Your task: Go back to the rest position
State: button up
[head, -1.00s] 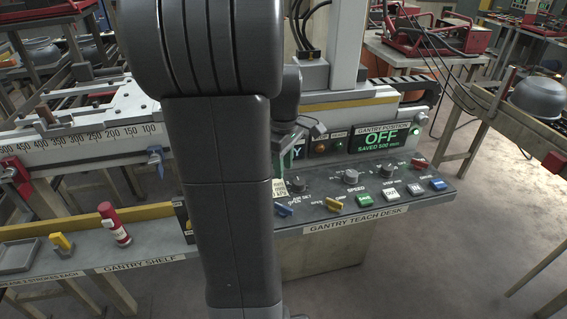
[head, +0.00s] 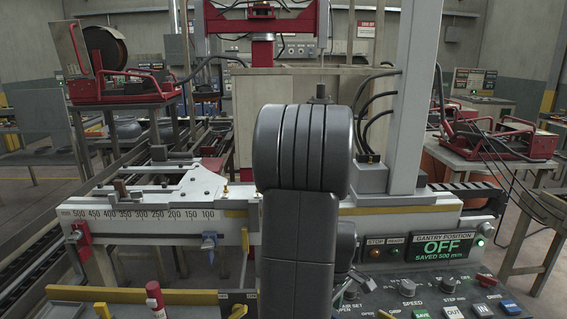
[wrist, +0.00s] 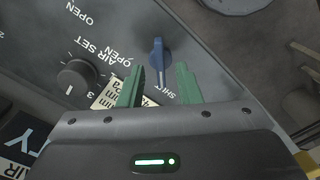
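My gripper (wrist: 160,70) shows in the wrist view with its two green fingers apart and nothing held between them. A blue knob (wrist: 158,55) on the grey teach desk panel (wrist: 105,30) appears beyond the fingertips, in line with the gap. I cannot tell how far the fingertips are from the panel. In the head view my dark arm stands upright in the middle and hides most of the gripper and part of the desk.
The display (head: 444,247) reads OFF, SAVED 500 mm. A black AIR SET dial (wrist: 78,75) and a paper tag (wrist: 118,98) are near the fingers. A scaled rail (head: 150,215) runs left of my arm.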

jog(key=shift+f, duration=0.9)
jog(key=shift+r, duration=0.2)
